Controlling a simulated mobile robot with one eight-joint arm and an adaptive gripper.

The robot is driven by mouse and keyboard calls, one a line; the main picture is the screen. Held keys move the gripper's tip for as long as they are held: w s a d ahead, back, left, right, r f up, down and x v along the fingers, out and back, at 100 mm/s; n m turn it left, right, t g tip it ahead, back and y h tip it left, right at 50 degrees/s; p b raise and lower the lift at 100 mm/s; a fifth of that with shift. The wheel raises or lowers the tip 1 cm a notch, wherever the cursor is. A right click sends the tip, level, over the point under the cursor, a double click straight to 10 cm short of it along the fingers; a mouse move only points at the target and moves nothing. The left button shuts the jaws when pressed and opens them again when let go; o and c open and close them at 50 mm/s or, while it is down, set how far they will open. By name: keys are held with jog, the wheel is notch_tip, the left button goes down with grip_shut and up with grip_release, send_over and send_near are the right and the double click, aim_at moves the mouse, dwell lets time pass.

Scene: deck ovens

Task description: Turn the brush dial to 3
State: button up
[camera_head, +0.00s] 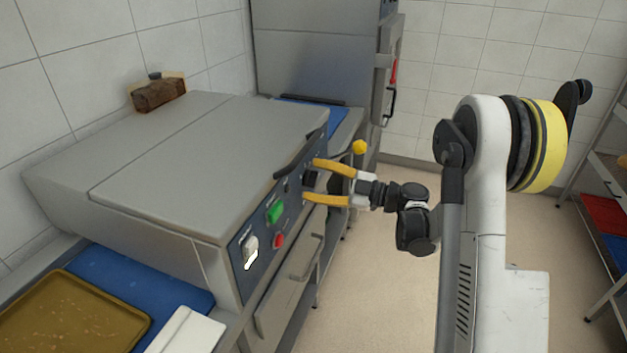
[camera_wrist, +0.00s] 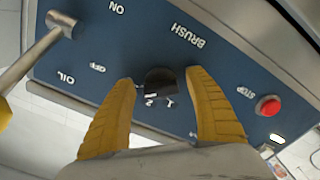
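The brush dial (camera_wrist: 160,81) is a small black knob on the blue control panel (camera_wrist: 105,40). In the wrist view it sits below the upside-down word BRUSH, with small numbers along its lower edge. I cannot tell which number it points to. My gripper (camera_wrist: 160,79) is open, with one yellow finger on each side of the dial and a narrow gap visible on both sides. In the head view my gripper (camera_head: 309,179) reaches the panel from the right, its fingers above and below the dark dial (camera_head: 310,179).
A metal lever (camera_wrist: 35,52) by the OIL label has a yellow ball end (camera_head: 359,147), close to my gripper. A red stop button (camera_wrist: 268,105), a green button (camera_head: 275,212) and a pale knob (camera_head: 251,247) are on the panel. Open floor (camera_head: 375,290) lies right of the machine.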

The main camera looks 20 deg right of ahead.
jog(key=shift+d, duration=0.1)
jog(key=v, duration=1.2)
